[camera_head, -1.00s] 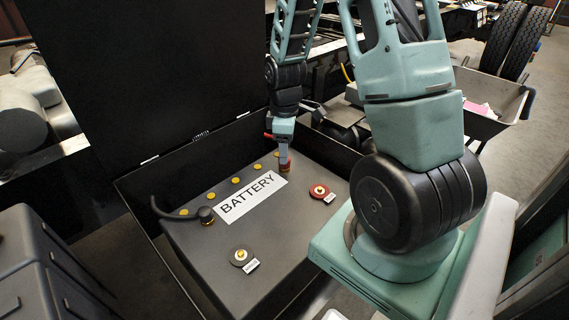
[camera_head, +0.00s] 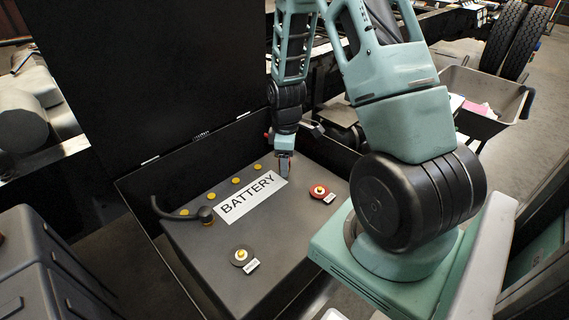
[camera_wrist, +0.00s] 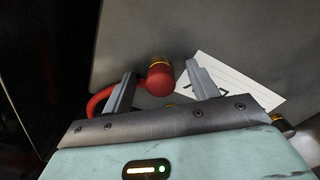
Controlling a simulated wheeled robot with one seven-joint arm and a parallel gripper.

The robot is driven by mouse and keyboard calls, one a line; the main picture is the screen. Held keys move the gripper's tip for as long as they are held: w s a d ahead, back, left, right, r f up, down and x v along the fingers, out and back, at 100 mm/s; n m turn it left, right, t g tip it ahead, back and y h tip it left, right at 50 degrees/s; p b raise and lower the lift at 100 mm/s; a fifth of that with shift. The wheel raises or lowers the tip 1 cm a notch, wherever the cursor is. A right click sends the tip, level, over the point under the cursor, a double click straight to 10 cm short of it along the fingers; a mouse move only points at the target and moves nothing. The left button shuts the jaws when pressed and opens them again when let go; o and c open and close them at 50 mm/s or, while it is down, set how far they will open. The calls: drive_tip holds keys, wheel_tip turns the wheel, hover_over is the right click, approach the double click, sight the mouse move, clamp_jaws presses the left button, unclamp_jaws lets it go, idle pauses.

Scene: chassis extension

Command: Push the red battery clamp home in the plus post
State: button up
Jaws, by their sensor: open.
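The red battery clamp (camera_wrist: 158,80) has a gold ring at its end and a red cable curving off to the left. It lies between the fingers of my gripper (camera_wrist: 162,82), which are spread apart with a gap on the right side. In the head view my gripper (camera_head: 284,167) points down at the back edge of the BATTERY label and hides most of the clamp. The plus post (camera_head: 319,190), a red disc with a yellow-topped stud, stands right of the label on the battery (camera_head: 195,255). The clamp is apart from it.
A grey disc post (camera_head: 240,256) with a tag is at the front. A black clamp with cable (camera_head: 206,214) sits at the left, and several yellow caps (camera_head: 236,181) line the back. The open black lid (camera_head: 110,80) rises behind.

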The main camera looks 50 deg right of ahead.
drive_tip(key=c, duration=0.9)
drive_tip(key=shift+r, duration=0.1)
wheel_tip(320, 180, up, 10)
drive_tip(key=shift+f, duration=0.1)
